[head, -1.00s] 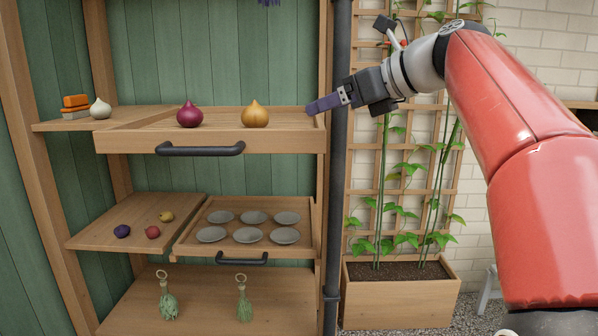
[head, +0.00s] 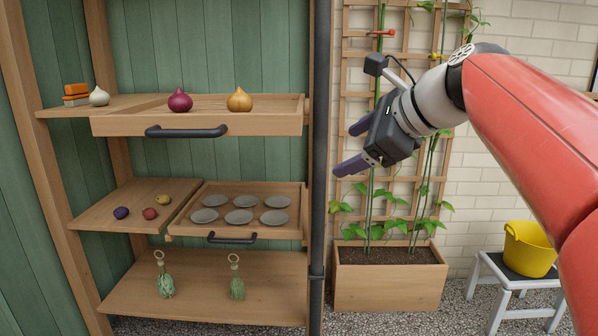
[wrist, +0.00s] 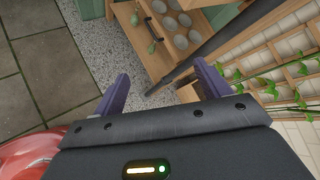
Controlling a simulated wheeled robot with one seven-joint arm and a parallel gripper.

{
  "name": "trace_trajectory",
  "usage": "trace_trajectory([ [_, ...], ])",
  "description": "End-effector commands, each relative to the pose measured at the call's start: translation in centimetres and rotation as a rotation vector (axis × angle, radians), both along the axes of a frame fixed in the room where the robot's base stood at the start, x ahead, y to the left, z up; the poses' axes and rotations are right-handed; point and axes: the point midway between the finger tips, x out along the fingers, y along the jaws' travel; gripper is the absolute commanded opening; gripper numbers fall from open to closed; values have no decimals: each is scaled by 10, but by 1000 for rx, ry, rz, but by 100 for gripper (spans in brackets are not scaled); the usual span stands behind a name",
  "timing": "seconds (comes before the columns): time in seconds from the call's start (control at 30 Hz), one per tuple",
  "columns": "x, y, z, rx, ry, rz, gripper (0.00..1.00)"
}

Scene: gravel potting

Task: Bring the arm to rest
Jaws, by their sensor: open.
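My gripper (head: 354,148) is open and empty in the head view. It hangs in the air in front of the trellis planter, right of the shelf unit and its dark post. My arm reaches in from the right side. In the wrist view my gripper (wrist: 160,84) shows two purple fingers spread apart with nothing between them. Gravel ground and the shelf unit's lower part lie beyond the fingers.
The upper tray (head: 118,125) holds a red and a yellow onion. The lower tray (head: 176,229) holds several grey dishes. A dark post (head: 320,200) stands beside the planter (head: 390,284). A yellow bucket (head: 530,250) sits on a stool (head: 512,284) at the right.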

Motion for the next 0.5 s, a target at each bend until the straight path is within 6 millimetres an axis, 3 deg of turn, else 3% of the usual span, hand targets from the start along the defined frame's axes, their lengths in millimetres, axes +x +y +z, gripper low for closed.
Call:
trace_trajectory([
  [0.17,-47,-10,-62,-348,-106,178,75],
  [0.4,-141,-35,-190,-1013,-264,706,75],
  [0.5,-174,-46,-235,-1222,-307,940,75],
])
